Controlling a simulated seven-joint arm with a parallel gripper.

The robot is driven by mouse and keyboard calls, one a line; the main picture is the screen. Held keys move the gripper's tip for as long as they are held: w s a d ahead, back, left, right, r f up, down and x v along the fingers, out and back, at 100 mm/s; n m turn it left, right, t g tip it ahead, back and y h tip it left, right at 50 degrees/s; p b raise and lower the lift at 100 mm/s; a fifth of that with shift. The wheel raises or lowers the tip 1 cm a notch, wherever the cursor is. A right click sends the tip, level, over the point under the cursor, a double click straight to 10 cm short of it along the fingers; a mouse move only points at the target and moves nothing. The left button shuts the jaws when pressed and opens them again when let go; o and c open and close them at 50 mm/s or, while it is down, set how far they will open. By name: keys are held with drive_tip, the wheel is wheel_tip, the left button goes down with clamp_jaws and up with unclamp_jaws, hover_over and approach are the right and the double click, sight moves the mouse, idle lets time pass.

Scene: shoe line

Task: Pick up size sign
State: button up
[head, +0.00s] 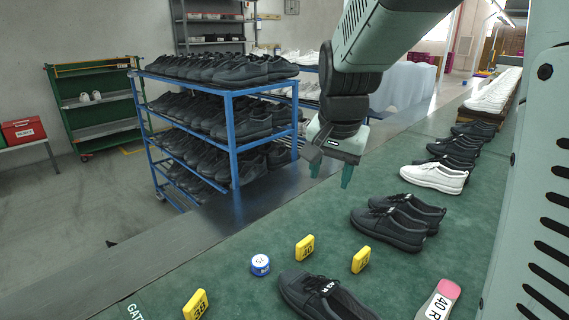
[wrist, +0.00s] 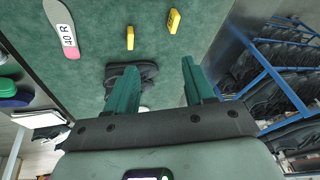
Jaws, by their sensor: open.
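Yellow size signs stand on the green table in the head view: one marked 40 (head: 305,248), one with a hard-to-read number (head: 361,260), and one marked 38 (head: 195,304). Two yellow signs show in the wrist view, one at the top (wrist: 173,21) and one left of it (wrist: 130,38). My gripper (head: 331,173) is open and empty, raised above the table and farther back than the signs. Its green fingers also show in the wrist view (wrist: 159,67), pointing toward the table, with both signs beyond the fingertips.
Dark shoes (head: 388,229) stand right of the gripper, and another (head: 322,296) sits near the front signs. A blue-and-white round container (head: 260,265) stands beside the signs. A 40 R insole (head: 438,302) lies at right. A blue shoe rack (head: 231,140) stands beyond the table's left edge.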

drive_tip(key=w+a+f+m+h, duration=0.2)
drive_tip(key=w+f+m, duration=0.1)
drive_tip(key=w+f, duration=1)
drive_tip(key=m+g+h, duration=0.1)
approach(305, 241)
drive_tip(key=shift+x, duration=0.8)
drive_tip(key=x, duration=0.4)
drive_tip(key=shift+w+f, duration=0.15)
drive_tip(key=shift+f, duration=0.25)
drive_tip(key=shift+x, duration=3.15)
drive_tip(key=shift+r, duration=0.1)
clamp_jaws()
